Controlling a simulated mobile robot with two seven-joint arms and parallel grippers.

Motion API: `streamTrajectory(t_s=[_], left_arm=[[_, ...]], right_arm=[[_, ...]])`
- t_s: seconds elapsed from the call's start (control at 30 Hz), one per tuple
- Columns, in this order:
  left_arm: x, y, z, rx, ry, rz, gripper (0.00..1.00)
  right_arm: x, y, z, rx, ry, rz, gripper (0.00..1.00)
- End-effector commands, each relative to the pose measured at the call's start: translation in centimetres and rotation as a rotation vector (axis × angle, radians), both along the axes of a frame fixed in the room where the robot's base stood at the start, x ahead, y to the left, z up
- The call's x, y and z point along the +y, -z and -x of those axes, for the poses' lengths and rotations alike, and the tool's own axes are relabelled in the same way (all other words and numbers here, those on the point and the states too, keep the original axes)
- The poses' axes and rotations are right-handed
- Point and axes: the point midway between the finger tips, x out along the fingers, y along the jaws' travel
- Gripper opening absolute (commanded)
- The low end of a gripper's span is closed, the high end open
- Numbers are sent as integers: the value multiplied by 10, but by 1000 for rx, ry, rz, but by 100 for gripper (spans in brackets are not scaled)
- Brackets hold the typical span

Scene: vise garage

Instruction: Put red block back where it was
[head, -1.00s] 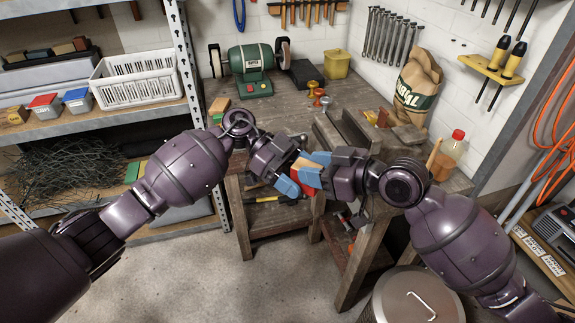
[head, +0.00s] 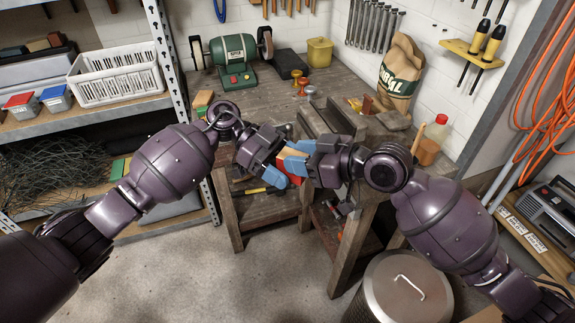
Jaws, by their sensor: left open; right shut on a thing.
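The red block (head: 294,180) is held in the air between my two grippers in the head view, in front of the workbench. Its red side shows below the blue fingertips, and an orange-tan face (head: 291,154) shows above them. I cannot tell if that face is part of the block. My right gripper (head: 298,156) is shut on the block from the right. My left gripper (head: 279,157) is open, its blue fingers spread at the block's left side. I cannot tell whether they touch it. The arms and fingers hide much of the block.
The wooden workbench (head: 275,97) carries a green grinder (head: 233,60), a yellow box (head: 319,52), a grey vise (head: 325,122), a paper bag (head: 395,75) and a bottle (head: 432,140). A shelf with a white basket (head: 115,75) is at left. A metal bin (head: 402,295) stands in front.

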Motion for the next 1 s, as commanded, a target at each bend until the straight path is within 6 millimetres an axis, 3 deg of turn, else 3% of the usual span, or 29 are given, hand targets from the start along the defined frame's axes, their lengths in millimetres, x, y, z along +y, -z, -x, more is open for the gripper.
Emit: streamTrajectory(t_s=[0.7, 1.0], left_arm=[[80, -38, -43, -1, -2, -3, 70], [96, -45, -51, 0, 0, -1, 70]], right_arm=[[0, 0, 0, 0, 0, -1, 16], [0, -1, 0, -1, 2, -1, 16]])
